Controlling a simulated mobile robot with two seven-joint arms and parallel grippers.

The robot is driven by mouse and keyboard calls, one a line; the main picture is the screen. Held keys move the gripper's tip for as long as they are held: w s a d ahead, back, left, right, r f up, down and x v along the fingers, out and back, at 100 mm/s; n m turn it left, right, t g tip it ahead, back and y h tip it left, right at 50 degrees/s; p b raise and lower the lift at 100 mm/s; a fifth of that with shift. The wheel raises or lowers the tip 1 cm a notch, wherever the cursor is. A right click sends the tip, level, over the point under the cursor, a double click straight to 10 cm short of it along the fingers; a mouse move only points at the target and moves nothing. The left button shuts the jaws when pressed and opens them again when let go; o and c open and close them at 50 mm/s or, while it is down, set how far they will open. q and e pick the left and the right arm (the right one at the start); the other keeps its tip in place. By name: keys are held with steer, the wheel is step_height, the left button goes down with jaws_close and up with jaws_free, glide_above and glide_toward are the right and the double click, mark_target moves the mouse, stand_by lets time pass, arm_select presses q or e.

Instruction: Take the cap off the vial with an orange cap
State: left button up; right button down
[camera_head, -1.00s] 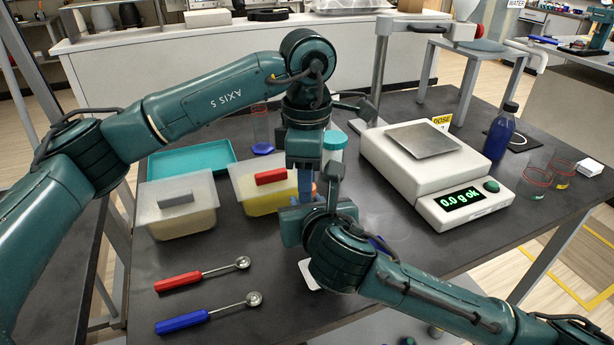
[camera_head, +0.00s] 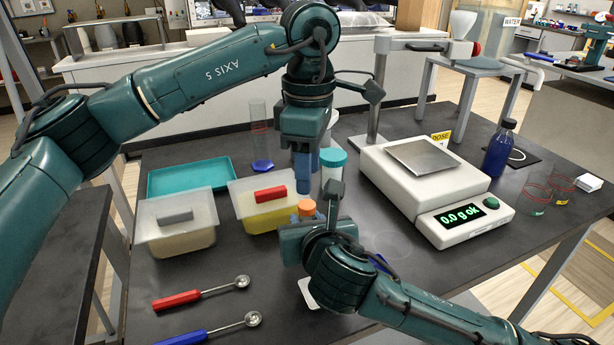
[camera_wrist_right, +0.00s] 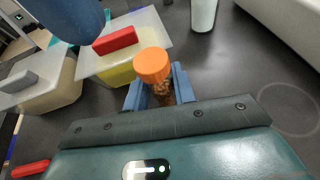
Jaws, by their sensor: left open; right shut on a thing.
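The vial (camera_wrist_right: 163,93) with brown contents stands upright between the blue fingers of my right gripper (camera_wrist_right: 160,88), which is shut on it. Its orange cap (camera_wrist_right: 152,64) sits on top of it; the cap also shows in the head view (camera_head: 306,207). In the head view the right gripper hides most of the vial. My left gripper (camera_head: 304,186) is open and points down just above the orange cap, with a small gap in the picture. In the right wrist view one blue part of it shows at the upper left.
A tub with a red-handled lid (camera_head: 262,197) and a tub with a grey-handled lid (camera_head: 176,225) stand to the left, by a teal tray (camera_head: 190,176). A white jar with a teal lid (camera_head: 333,160) stands close behind. A balance (camera_head: 424,175) is at the right. Two scoops lie front left.

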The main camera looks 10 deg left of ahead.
mark_target(307, 205)
arm_select(q)
steer(key=shift+a+r+m, duration=0.15)
steer(key=shift+r+m, duration=0.75)
steer(key=shift+r, duration=0.05)
steer(key=shift+f, duration=3.9)
steer(key=shift+c, duration=0.5)
jaws_close()
steer(key=shift+n, duration=1.6)
steer(key=shift+o, duration=0.9)
jaws_free()
steer(key=shift+r, duration=0.1)
